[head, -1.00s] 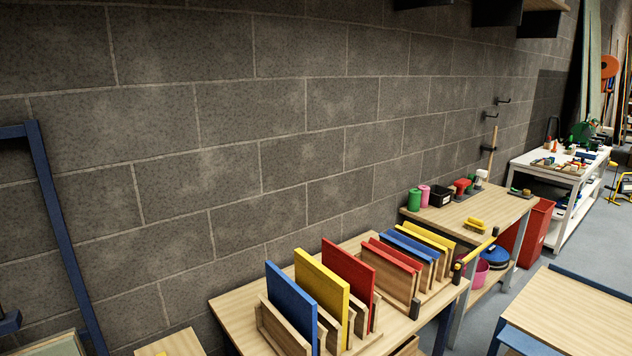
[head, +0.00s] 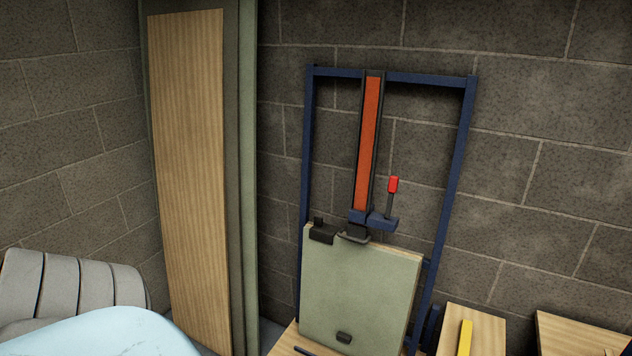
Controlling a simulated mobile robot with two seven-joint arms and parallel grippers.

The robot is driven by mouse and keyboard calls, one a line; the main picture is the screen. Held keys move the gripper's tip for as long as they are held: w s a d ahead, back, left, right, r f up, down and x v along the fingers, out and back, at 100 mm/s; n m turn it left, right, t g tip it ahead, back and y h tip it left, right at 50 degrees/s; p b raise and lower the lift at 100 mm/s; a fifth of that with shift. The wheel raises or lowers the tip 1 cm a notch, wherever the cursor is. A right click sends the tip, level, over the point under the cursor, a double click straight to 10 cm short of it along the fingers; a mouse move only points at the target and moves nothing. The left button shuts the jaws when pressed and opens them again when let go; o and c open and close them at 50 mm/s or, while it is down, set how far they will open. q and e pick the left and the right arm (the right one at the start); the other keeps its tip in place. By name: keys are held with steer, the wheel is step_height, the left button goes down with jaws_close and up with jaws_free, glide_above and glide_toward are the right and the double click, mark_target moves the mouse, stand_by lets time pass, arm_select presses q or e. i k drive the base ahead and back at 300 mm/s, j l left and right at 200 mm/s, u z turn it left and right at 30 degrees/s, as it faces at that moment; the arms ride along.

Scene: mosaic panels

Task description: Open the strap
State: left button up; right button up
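A blue metal frame (head: 468,130) stands against the block wall. An orange strip (head: 369,140) in a dark channel runs down its middle; I cannot tell whether this is the strap. At its lower end is a blue clamp-like part (head: 360,217) with a red-tipped lever (head: 393,185) standing upright. Neither gripper is in view.
A tall wood-faced board (head: 188,180) stands left of the frame. A ribbed grey item (head: 75,290) and a pale blue surface (head: 105,335) fill the lower left. A yellow bar (head: 465,338) lies on a wooden surface (head: 484,325) at the lower right.

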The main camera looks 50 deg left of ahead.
mark_target(357, 232)
steer(key=u, duration=1.4)
